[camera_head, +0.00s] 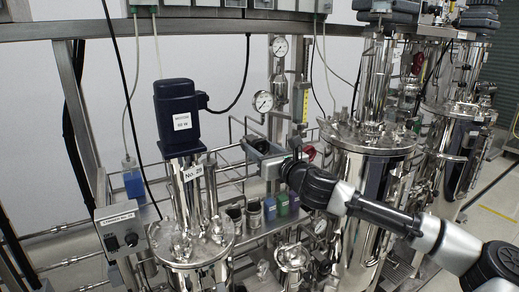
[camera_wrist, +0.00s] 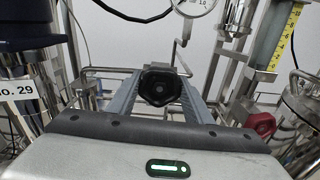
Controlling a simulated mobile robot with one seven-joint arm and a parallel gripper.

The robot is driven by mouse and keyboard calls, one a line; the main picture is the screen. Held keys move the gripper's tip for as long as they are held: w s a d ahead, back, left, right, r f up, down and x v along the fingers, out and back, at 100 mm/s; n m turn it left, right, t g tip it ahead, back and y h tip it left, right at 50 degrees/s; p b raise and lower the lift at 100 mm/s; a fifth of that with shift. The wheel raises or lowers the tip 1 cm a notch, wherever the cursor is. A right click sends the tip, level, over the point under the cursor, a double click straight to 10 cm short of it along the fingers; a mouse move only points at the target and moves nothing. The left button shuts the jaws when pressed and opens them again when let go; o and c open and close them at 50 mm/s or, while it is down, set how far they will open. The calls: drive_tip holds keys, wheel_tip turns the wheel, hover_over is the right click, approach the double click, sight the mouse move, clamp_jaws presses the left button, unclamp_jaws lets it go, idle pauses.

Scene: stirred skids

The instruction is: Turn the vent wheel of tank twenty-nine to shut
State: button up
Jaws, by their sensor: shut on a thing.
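Tank twenty-nine stands left of centre in the head view, with a shiny lid (camera_head: 190,243), a dark blue motor on top and a "No. 29" label (camera_head: 193,172). The label's edge also shows at the left of the wrist view (camera_wrist: 18,90). My gripper (camera_head: 260,149) is to the right of the tank's column, in front of the pipework. In the wrist view my gripper (camera_wrist: 158,92) has its two grey fingers on either side of a black hand wheel (camera_wrist: 160,88), shut on it. The wheel faces the camera; its stem is hidden. I see no number on the wheel.
A red hand wheel (camera_wrist: 262,124) is to the right of my gripper. Pressure gauges (camera_head: 264,101) hang above it. Thin pipes and rails surround the gripper closely. Another steel tank (camera_head: 370,135) stands right, behind my arm. A stirrer control box (camera_head: 121,229) is at left.

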drive_tip(key=shift+f, duration=0.1)
drive_tip(key=o, duration=1)
drive_tip(key=shift+s, duration=0.1)
drive_tip(key=shift+s+d, duration=0.2)
drive_tip(key=shift+d, duration=0.05)
drive_tip(key=shift+v, duration=8.35)
drive_tip(key=shift+a, duration=0.15)
